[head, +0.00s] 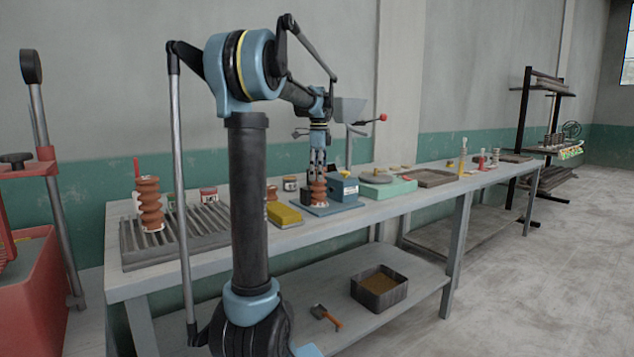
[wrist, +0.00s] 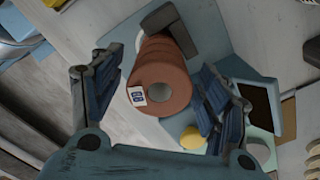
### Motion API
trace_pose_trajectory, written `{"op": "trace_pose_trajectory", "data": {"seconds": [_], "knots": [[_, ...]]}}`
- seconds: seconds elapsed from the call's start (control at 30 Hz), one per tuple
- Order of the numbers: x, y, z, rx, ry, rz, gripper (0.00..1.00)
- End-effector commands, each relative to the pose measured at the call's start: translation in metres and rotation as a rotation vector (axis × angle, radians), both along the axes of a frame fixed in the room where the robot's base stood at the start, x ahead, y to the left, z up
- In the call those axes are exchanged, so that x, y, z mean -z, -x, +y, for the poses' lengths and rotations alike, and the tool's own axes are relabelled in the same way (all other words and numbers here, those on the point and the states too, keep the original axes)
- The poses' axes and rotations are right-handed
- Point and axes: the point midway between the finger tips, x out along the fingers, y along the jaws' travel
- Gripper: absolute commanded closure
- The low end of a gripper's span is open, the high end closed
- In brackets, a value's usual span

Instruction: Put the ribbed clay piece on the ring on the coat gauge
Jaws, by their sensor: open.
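The ribbed clay piece (head: 318,192) is reddish-brown and stands upright on the base plate of the blue coat gauge (head: 345,190). In the wrist view the clay piece (wrist: 165,72) shows its round top with a hole and a small white label. A pale edge, perhaps the ring, shows beside its far end; most of the ring is hidden, so I cannot tell how exactly the piece sits on it. My gripper (head: 317,170) is just above the piece. In the wrist view its open fingers (wrist: 158,88) stand on either side of the piece, with a gap at the right finger.
Another ribbed clay piece (head: 150,205) stands on a slatted rack (head: 185,235) at the left. A yellow block (head: 285,215) lies left of the gauge. A green base with a round disc (head: 376,178) is to the right. A tray (head: 436,178) lies farther right.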

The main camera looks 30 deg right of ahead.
Motion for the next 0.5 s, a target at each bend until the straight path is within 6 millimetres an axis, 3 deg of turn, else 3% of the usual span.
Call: {"op": "trace_pose_trajectory", "data": {"seconds": [0.3,0.5], "knots": [[-0.060,0.000,0.000,0.000,0.000,0.000,0.31],[-0.083,0.000,0.000,0.000,0.000,0.000,0.31]]}}
